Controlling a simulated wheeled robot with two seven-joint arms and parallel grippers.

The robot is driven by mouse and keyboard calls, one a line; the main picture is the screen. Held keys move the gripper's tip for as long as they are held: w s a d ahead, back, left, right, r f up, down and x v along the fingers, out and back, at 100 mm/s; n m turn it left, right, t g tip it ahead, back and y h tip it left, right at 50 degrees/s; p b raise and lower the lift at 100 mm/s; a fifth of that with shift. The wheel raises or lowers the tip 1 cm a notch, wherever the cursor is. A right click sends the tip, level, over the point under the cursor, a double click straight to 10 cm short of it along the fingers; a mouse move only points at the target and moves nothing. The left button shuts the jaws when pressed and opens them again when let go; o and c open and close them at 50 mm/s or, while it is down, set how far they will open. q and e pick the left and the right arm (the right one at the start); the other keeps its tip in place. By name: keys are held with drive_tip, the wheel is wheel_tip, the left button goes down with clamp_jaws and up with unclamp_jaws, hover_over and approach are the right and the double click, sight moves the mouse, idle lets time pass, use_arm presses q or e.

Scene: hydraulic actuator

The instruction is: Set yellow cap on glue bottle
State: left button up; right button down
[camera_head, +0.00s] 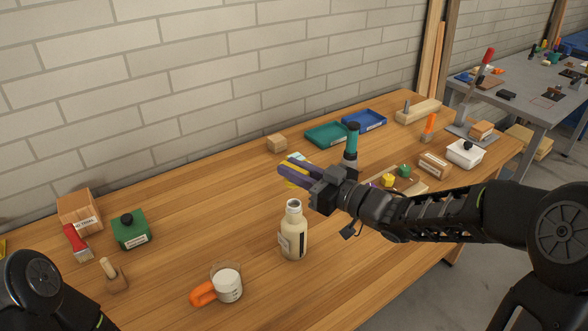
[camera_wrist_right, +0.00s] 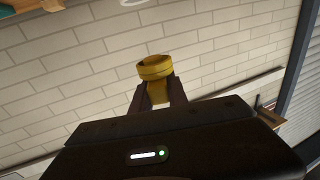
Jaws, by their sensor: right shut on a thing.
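The glue bottle (camera_head: 293,240), cream-coloured with a pale label, stands upright and uncapped on the wooden table near the middle of the head view. My right gripper (camera_head: 290,174) is just above and behind the bottle's neck in that view, apart from it. The right gripper (camera_wrist_right: 157,92) is shut on the yellow cap (camera_wrist_right: 155,67), which sits between the fingertips in the right wrist view. In the head view the fingers mostly hide the cap, with only a bit of yellow showing. My left gripper is out of view; only part of the left arm shows at lower left.
A measuring cup (camera_head: 228,285) with an orange handle stands left of the bottle. A green box (camera_head: 130,231) and a red-handled tool (camera_head: 75,241) lie farther left. A teal tray (camera_head: 326,134) and blue tray (camera_head: 364,121) are at the back. The table between bottle and green box is clear.

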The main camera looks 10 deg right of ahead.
drive_tip(key=shift+f, duration=0.35)
drive_tip(key=shift+f+b, duration=2.75)
drive_tip(key=shift+f, duration=0.15)
drive_tip(key=shift+f, duration=0.25)
drive_tip(key=c, duration=1.2)
unclamp_jaws()
drive_tip(key=shift+o, duration=0.3)
drive_tip(key=o, duration=0.5)
drive_tip(key=shift+p+v, duration=0.7)
drive_tip(key=shift+v, duration=4.3)
